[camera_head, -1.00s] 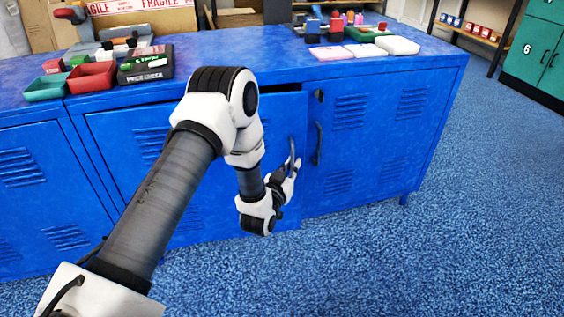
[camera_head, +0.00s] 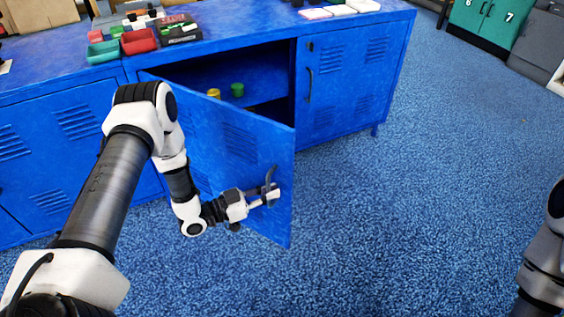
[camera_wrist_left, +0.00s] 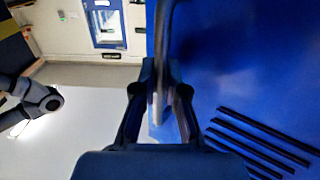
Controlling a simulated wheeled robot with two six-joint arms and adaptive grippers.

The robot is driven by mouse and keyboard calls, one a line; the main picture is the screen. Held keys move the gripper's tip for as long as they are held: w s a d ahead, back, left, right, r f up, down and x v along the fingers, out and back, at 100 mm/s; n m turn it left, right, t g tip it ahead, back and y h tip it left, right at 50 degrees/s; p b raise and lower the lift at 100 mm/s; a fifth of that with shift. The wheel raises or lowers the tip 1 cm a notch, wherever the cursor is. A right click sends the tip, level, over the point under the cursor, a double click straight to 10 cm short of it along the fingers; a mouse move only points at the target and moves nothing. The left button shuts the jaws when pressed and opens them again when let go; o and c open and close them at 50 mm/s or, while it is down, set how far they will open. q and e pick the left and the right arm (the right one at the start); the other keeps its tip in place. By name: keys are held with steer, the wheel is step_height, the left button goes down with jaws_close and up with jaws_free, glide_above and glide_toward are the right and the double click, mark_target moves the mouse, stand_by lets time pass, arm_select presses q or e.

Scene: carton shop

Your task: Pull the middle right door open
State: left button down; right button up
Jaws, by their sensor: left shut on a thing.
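The blue cabinet door (camera_head: 235,150) is swung open toward me, hinged on its left side. Its dark bar handle (camera_head: 270,177) is near the free right edge. My left gripper (camera_head: 266,195) is shut on that handle, on the outer face of the door. In the left wrist view the handle (camera_wrist_left: 163,35) runs between the fingers of the left gripper (camera_wrist_left: 160,95), beside the blue door face with dark vent slots (camera_wrist_left: 262,137). Part of my right arm shows at the right edge of the head view; its gripper is out of view.
Inside the open compartment, a yellow item (camera_head: 214,93) and a green item (camera_head: 237,89) stand on a shelf. The door to the right (camera_head: 345,85) is closed. Green (camera_head: 103,52) and red (camera_head: 138,41) trays sit on the top. Blue carpet in front is clear.

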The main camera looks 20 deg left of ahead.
arm_select(q)
steer(key=s+a+m+g+h+p, duration=0.2)
steer(key=s+a, duration=0.3)
steer(key=s, duration=0.5)
steer(key=s+a+m+g+h+p, duration=0.2)
steer(key=s+a+p, duration=0.3)
steer(key=s, duration=0.5)
steer(key=shift+s+g, duration=0.4)
arm_select(e)
step_height(320, 180, up, 9)
steer(key=shift+f, duration=0.15)
steer(key=shift+s, duration=0.1)
arm_select(q)
steer(key=c, duration=1.5)
jaws_free()
steer(key=v, duration=1.2)
